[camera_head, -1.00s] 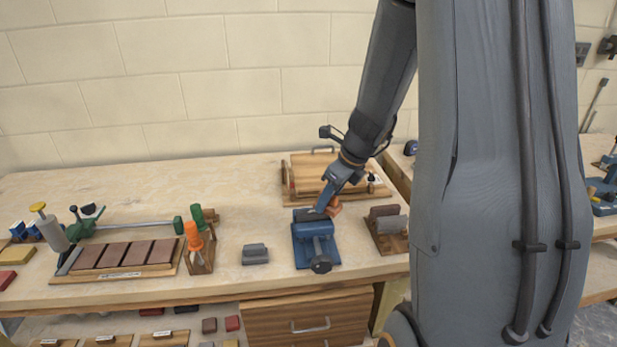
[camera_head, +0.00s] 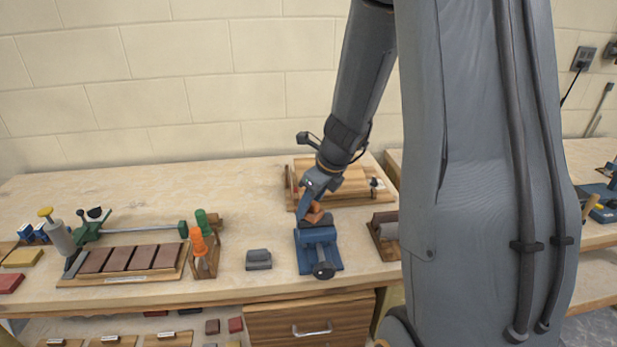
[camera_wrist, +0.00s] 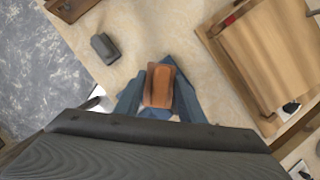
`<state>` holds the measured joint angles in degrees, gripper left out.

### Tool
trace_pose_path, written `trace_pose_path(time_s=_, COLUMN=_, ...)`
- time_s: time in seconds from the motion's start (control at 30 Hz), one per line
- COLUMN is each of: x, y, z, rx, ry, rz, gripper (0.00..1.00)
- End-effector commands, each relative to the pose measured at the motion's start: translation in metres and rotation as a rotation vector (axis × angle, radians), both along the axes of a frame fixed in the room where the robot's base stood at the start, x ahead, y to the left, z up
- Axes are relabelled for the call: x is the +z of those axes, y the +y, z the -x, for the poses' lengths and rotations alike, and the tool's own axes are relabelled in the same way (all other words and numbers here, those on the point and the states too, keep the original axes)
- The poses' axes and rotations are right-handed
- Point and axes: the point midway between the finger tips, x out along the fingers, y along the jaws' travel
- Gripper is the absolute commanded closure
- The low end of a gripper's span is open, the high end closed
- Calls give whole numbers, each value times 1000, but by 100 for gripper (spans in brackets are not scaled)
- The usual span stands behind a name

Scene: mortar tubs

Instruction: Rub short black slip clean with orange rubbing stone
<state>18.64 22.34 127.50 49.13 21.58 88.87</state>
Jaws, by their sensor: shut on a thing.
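My gripper (camera_head: 313,206) is shut on the orange rubbing stone (camera_head: 314,217), which is over the jaws of the blue vise (camera_head: 318,247). In the wrist view the stone (camera_wrist: 160,86) sits between my two fingers, with a bit of the blue vise (camera_wrist: 172,62) behind it. I cannot make out the short black slip now; the vise top is largely covered by the stone and gripper. Whether the stone touches anything there, I cannot tell.
A small grey block (camera_head: 258,259) lies on the bench left of the vise. A wooden rack (camera_head: 203,262) holds orange- and green-handled tools. A wooden board (camera_head: 345,188) lies behind the vise, and a wooden stand with a grey roller (camera_head: 386,232) is to its right.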

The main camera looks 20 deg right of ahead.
Motion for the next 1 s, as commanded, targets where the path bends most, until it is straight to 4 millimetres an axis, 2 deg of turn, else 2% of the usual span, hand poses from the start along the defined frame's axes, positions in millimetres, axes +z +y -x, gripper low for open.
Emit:
trace_pose_path(time_s=0.03, x=16, y=-1, z=0, rx=0, ry=-5, rz=3, gripper=85)
trace_pose_path(time_s=0.7, x=66, y=1, z=-1, rx=4, ry=-5, rz=3, gripper=85)
trace_pose_path(time_s=1.0, x=71, y=1, z=-2, rx=4, ry=-5, rz=3, gripper=85)
